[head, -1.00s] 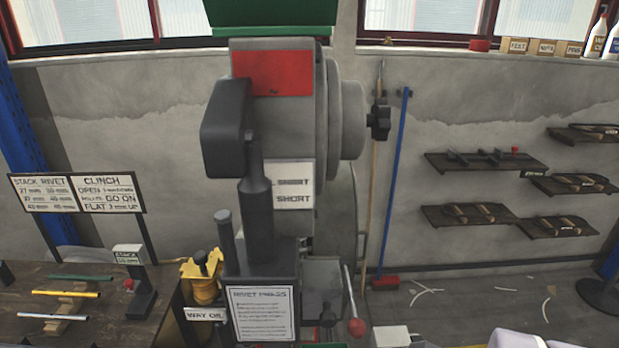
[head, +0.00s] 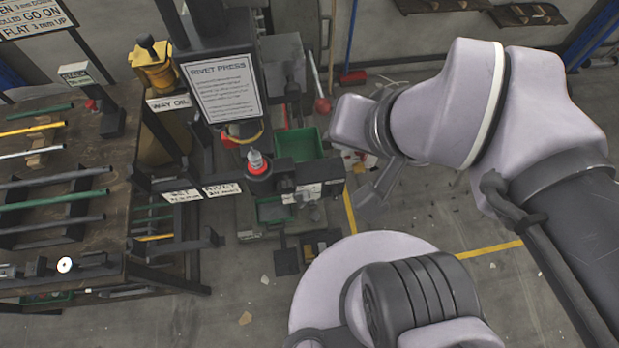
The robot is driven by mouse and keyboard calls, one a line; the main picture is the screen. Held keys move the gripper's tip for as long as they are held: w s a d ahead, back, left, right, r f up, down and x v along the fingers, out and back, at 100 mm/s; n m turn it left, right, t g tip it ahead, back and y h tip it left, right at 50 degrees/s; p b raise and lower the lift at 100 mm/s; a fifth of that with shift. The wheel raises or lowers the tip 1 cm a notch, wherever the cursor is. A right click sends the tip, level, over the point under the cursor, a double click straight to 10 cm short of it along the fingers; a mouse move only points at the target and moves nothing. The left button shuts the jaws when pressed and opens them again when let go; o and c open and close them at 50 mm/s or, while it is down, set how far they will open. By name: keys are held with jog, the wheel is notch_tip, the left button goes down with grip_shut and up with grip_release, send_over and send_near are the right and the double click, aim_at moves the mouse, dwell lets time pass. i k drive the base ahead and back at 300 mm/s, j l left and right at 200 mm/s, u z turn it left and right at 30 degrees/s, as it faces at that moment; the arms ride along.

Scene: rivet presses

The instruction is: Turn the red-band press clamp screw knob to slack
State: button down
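The rivet press (head: 187,20) stands left of centre in the head view, with a "RIVET PRESS" notice (head: 222,88) on its front. Its lower arm carries a metal tip in a red ring (head: 259,168). A dark block or knob (head: 285,181) sits just right of the ring; I cannot tell whether it is the clamp screw knob. My gripper (head: 366,190) hangs right of the press, apart from it. Its dark fingers are seen side-on, and their gap cannot be made out. I see nothing held in it.
A lever with a red ball (head: 322,106) sticks out right of the notice. A green bin (head: 298,144) sits behind the lower arm. A dark workbench (head: 118,240) with rods stands left, beside a yellow oil can (head: 154,68). Floor with yellow lines is open at right.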

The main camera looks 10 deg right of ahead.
aim_at(288, 187)
jog(key=l+u, duration=0.35)
jog(key=l, duration=0.25)
jog(key=l+u, duration=0.4)
jog(key=l, duration=0.2)
